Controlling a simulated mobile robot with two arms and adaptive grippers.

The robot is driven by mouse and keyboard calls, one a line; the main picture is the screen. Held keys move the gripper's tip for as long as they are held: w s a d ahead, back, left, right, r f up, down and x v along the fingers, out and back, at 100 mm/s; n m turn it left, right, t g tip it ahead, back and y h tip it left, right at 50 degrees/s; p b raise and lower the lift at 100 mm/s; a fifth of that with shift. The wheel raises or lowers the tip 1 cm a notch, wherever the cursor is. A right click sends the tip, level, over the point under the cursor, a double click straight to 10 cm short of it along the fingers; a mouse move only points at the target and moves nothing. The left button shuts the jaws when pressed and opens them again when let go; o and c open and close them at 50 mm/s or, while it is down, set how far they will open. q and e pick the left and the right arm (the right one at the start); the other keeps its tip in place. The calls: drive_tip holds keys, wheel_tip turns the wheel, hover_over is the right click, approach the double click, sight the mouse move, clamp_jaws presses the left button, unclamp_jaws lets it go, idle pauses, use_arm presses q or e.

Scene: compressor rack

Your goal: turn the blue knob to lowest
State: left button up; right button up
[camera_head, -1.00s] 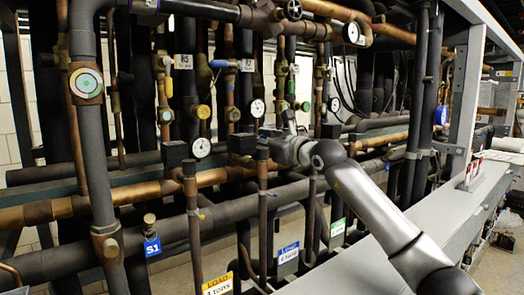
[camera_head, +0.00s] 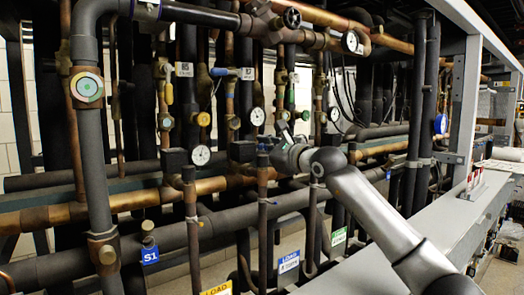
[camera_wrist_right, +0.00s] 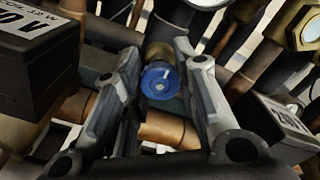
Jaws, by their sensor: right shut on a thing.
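The blue knob (camera_wrist_right: 160,80) shows in the right wrist view as a round blue cap with a pale mark on its face, in front of a copper pipe. My right gripper (camera_wrist_right: 157,68) has a finger on each side of the knob and is shut on it. In the head view the right gripper (camera_head: 281,132) is at the pipes in the middle of the rack, small and partly dark against them. I cannot make out the knob in the head view. My left gripper is in neither current view.
Dark and copper pipes cross the rack. A white gauge (camera_head: 200,155) and another gauge (camera_head: 257,116) are left of the right gripper. A blue valve handle (camera_head: 222,72) is above. Black boxes flank the fingers, one at left (camera_wrist_right: 38,45). A grey ledge (camera_head: 455,225) runs along the right.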

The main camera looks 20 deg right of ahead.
drive_tip(key=o, duration=1.1)
drive_tip(key=shift+c, duration=0.2)
drive_tip(key=v, duration=1.2)
